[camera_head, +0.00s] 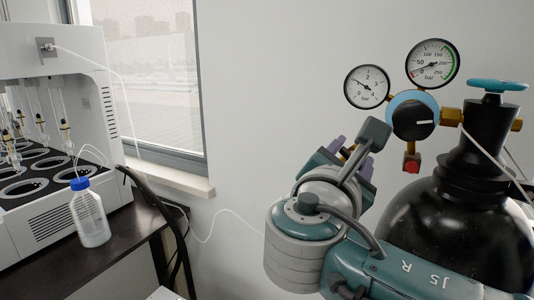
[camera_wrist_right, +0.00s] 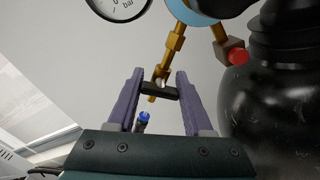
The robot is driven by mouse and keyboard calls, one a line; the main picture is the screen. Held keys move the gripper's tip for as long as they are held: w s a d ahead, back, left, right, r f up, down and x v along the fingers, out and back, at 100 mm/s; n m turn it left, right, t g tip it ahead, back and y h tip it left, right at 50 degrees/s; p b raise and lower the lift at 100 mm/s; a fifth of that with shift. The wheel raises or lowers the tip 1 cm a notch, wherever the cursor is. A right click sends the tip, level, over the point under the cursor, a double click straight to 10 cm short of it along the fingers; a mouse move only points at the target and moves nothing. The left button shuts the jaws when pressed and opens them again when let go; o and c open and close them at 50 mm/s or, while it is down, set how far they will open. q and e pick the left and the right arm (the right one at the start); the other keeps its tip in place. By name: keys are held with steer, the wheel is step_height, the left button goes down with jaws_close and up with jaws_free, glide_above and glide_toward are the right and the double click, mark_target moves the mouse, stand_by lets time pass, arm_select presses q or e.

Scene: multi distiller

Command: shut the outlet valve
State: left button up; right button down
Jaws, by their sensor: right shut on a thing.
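The outlet valve hangs on a brass line below the pressure regulator (camera_head: 413,119). Its dark handle (camera_wrist_right: 160,90) lies crosswise between my right gripper's purple fingers in the right wrist view. My right gripper (camera_wrist_right: 160,88) is shut on this handle. In the head view the right gripper (camera_head: 352,157) is beside the brass fitting, left of and below the regulator, and my wrist hides most of the handle. The brass stem (camera_wrist_right: 172,47) rises from the valve to the regulator. My left gripper is in neither view.
Two gauges (camera_head: 367,86) (camera_head: 432,64) top the regulator. The black gas cylinder (camera_head: 487,135) with a teal handwheel (camera_head: 497,86) stands close on the right. A red-capped fitting (camera_head: 411,163) hangs near my gripper. The distiller (camera_head: 100,75) and blue-capped bottle (camera_head: 90,214) stand left.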

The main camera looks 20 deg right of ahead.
steer(key=shift+f+m, duration=0.1)
steer(key=shift+m, duration=0.4)
steer(key=shift+c, duration=1.5)
jaws_free()
steer(key=shift+s+a, duration=0.25)
steer(key=shift+a, duration=0.05)
steer(key=b+v, duration=0.2)
steer(key=v, duration=0.7)
